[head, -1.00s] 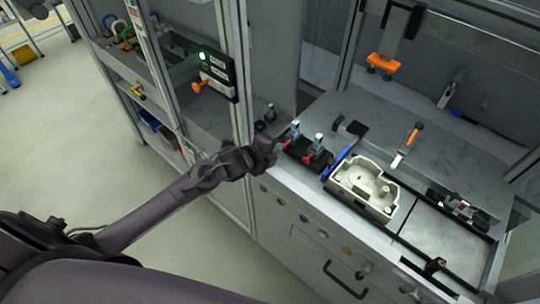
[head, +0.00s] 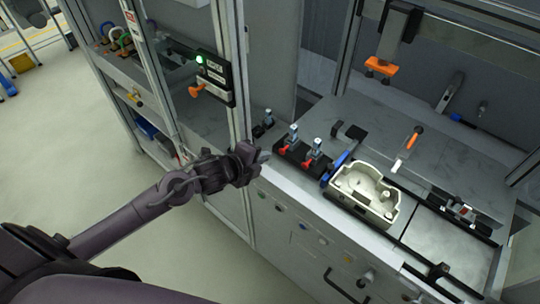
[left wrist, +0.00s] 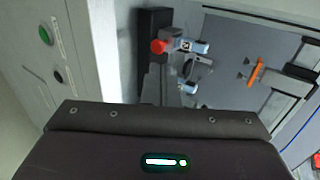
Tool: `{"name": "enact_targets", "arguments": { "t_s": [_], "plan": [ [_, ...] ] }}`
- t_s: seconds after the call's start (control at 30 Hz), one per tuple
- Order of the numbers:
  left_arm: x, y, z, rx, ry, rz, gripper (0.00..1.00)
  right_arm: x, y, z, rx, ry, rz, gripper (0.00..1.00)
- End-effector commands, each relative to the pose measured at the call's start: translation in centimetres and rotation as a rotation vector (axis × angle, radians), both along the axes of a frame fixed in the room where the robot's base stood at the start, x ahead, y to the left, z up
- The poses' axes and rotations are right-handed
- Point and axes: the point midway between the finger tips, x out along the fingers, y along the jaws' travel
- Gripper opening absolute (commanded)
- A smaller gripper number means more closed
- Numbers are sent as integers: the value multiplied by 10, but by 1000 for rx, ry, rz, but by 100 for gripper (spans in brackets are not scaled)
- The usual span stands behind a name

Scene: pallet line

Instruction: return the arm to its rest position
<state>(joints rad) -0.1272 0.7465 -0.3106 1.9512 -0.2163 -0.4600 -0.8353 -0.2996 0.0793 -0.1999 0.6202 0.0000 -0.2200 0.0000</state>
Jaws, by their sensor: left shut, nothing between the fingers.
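My left arm comes in from the left in the head view, and its gripper (head: 260,157) is shut and empty. It is in front of the workbench edge, to the left of the two red-tipped toggle clamps (head: 303,148), and apart from them. In the left wrist view the gripper's housing fills the bottom, and its fingers are hidden. A red clamp tip (left wrist: 159,46) shows just beyond the housing. My right gripper is in neither view.
A pale metal casting (head: 362,192) sits on the bench beside a blue handle (head: 337,166). A cabinet post (head: 232,70) with a green-lit switch box (head: 215,75) rises behind my left arm. An orange-tipped tool (head: 381,67) hangs above. Open floor (head: 60,150) lies at left.

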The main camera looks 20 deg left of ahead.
Motion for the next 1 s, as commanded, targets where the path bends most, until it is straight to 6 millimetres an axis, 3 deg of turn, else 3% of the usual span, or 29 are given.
{"name": "enact_targets", "arguments": {
  "t_s": [0.27, 0.43, 0.7, 1.0],
  "plan": [
    [-12, 2, 7, -4, 3, 4, 0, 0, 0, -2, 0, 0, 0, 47],
    [-28, -9, 4, -121, 93, 145, 0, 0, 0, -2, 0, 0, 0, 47],
    [-103, -16, 1, -515, 440, 736, 0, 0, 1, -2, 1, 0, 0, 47],
    [-172, -11, 3, -742, 690, 1190, 0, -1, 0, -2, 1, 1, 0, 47]
  ]
}}
